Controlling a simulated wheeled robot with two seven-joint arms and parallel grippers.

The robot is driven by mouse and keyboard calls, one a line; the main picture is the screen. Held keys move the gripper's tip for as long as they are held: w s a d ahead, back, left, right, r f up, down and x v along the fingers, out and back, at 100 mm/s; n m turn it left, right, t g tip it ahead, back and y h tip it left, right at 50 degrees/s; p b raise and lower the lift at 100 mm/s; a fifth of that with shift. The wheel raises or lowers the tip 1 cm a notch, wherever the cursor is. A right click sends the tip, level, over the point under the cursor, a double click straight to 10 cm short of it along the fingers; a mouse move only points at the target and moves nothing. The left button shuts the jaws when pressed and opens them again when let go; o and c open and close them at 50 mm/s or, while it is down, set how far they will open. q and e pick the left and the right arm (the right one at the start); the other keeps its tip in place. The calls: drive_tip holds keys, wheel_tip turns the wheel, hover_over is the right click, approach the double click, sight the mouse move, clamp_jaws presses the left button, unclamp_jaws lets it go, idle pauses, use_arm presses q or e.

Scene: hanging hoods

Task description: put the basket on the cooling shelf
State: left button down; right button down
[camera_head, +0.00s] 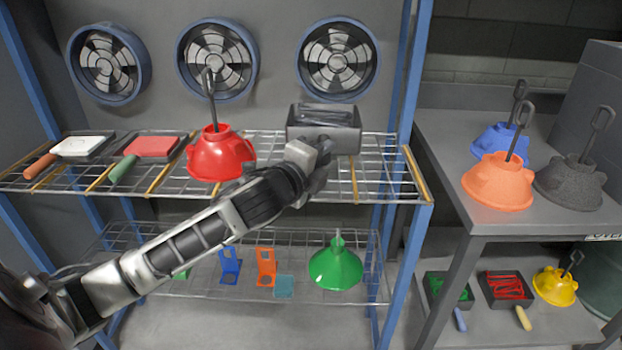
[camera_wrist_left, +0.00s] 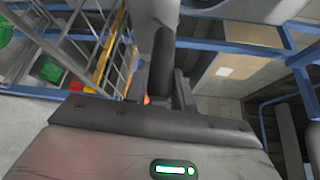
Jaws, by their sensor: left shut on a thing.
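A dark grey basket (camera_head: 345,133) is at the upper wire shelf (camera_head: 270,178), on its right part, below the right-hand fan. My left gripper (camera_head: 318,153) is shut on the near side of the basket, where its handle is mostly hidden by the gripper. The basket looks level. I cannot tell whether its bottom touches the wires or is a little above them. In the left wrist view the gripper's fingers (camera_wrist_left: 166,80) point away from the camera, and what they hold is hard to make out. My right gripper is not in view.
A red hood (camera_head: 221,155) stands left of the basket. Baskets with white (camera_head: 83,147) and red (camera_head: 152,147) contents lie farther left. A blue post (camera_head: 412,75) is close right. Three fans (camera_head: 339,60) are behind. A side table (camera_head: 450,160) holds several hoods.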

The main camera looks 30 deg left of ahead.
use_arm(q)
drive_tip(key=f, duration=0.1)
drive_tip(key=a+f, duration=0.1)
drive_tip(key=f, duration=0.1)
drive_tip(key=a+f, duration=0.1)
drive_tip(key=f, duration=0.1)
drive_tip(key=shift+a+f, duration=0.2)
drive_tip(key=c, duration=1.2)
unclamp_jaws()
drive_tip(key=shift+f, duration=0.15)
drive_tip(key=shift+o, duration=0.2)
drive_tip(key=shift+s, duration=0.1)
